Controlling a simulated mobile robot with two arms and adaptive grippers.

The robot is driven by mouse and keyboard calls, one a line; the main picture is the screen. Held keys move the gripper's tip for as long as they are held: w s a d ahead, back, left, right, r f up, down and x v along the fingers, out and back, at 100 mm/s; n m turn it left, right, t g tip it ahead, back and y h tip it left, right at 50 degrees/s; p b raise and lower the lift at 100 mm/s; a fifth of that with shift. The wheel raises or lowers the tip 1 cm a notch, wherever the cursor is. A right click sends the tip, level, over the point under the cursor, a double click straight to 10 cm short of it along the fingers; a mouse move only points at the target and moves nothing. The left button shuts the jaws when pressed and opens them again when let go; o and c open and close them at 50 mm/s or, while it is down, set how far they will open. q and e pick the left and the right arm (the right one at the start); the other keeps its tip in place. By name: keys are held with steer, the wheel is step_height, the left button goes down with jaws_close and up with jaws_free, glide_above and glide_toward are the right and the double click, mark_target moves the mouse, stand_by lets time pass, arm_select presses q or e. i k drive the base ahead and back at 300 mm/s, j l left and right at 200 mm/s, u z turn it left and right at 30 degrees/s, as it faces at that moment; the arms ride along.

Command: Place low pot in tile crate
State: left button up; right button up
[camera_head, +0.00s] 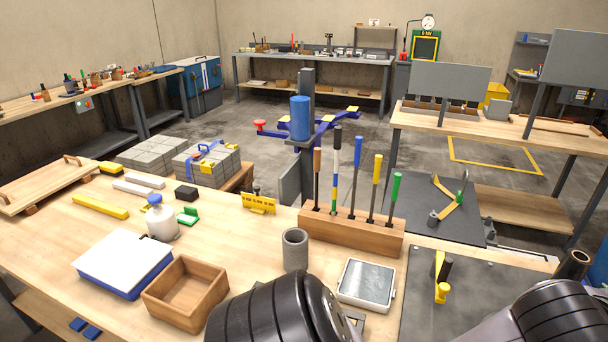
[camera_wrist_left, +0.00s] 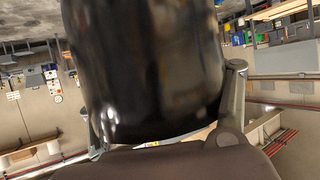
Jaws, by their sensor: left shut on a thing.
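In the left wrist view my left gripper (camera_wrist_left: 157,108) is shut on a large dark, glossy, rounded thing (camera_wrist_left: 145,60). I cannot tell for sure whether this is the low pot. One finger shows at its right side; the other is mostly hidden at its left. In the head view a black link of my left arm covers the bottom middle, and the gripper's tips are not visible there. A small open wooden box (camera_head: 186,292), empty inside and possibly the tile crate, lies left of that arm. A grey hollow cylinder (camera_head: 295,250) stands upright behind the arm. My right gripper is not visible.
Near the box are a blue-and-white case (camera_head: 123,263) and a white bottle (camera_head: 160,218). A wooden tool block (camera_head: 352,232) with several upright handles and a glass-topped tray (camera_head: 366,284) are right of the cylinder. A dark mat (camera_head: 455,300) covers the right side.

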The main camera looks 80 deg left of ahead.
mark_target(191, 298)
steer(key=k+u, duration=0.1)
steer(key=u, duration=0.25)
steer(key=k+u, duration=0.1)
steer(key=u, duration=0.25)
steer(key=k+u, duration=0.1)
steer(key=u, duration=1.85)
